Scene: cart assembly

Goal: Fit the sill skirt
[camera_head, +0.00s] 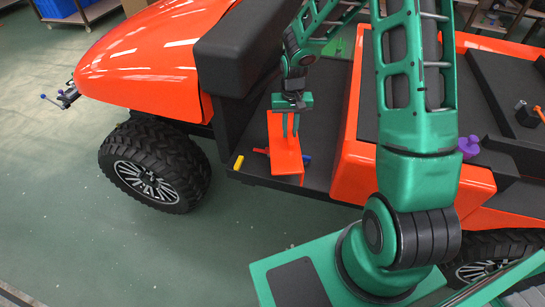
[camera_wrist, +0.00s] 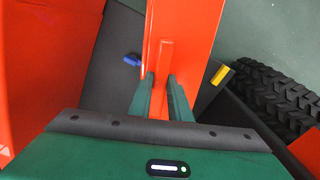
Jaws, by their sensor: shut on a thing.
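The sill skirt, an orange panel (camera_head: 285,160), is over the cart's dark floor by the door opening, between the front wheel and the orange seat base. It also shows in the wrist view (camera_wrist: 192,45), with a raised rib running between my fingers. My green gripper (camera_head: 290,134) points down and is shut on this rib; it shows large in the wrist view (camera_wrist: 160,97). The dark sill edge (camera_head: 252,180) is partly hidden under the skirt. I cannot tell whether the skirt touches the sill.
A yellow piece (camera_head: 238,162), a red piece (camera_head: 261,151) and a blue piece (camera_head: 307,160) are on the floor edge around the skirt. The front wheel (camera_head: 155,167) is to the left and the orange seat base (camera_head: 352,130) to the right. Green floor lies clear in front.

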